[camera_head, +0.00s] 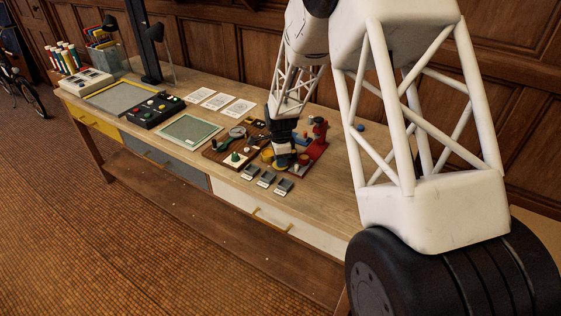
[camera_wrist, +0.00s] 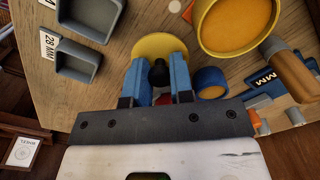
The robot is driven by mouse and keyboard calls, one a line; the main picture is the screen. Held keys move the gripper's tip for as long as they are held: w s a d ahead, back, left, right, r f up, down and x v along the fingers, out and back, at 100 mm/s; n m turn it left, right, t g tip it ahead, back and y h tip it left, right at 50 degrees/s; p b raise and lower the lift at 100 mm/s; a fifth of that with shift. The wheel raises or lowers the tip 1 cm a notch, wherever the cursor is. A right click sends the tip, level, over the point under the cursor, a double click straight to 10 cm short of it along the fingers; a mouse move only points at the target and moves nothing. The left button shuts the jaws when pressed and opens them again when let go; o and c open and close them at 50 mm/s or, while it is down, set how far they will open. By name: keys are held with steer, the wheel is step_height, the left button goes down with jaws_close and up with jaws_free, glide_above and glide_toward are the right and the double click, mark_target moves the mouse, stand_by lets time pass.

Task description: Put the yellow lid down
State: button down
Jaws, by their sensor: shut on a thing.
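The yellow lid (camera_wrist: 158,46) is a round disc with a dark knob, shown near the middle of the wrist view. My gripper (camera_wrist: 160,82) has blue fingers closed on the knob, with the disc beyond the fingertips. Whether the disc touches the tabletop or hangs just above it, I cannot tell. In the head view my gripper (camera_head: 282,163) is low over the bench's right part and mostly hides the lid. A larger yellow round container (camera_wrist: 205,28) with an orange inside stands right of the lid in the wrist view.
A small blue round piece (camera_wrist: 210,77) lies close by my right finger. Small grey trays (camera_wrist: 66,69) with size labels lie to the left. A red fixture (camera_head: 319,132) stands right of my gripper, and a brown board (camera_head: 216,152) with parts lies left. Bare wood surrounds the trays.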

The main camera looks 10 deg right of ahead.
steer(key=shift+f, duration=0.5)
steer(key=shift+f, duration=0.15)
steer(key=c, duration=1)
jaws_free()
steer(key=shift+r, duration=0.2)
step_height(320, 180, up, 12)
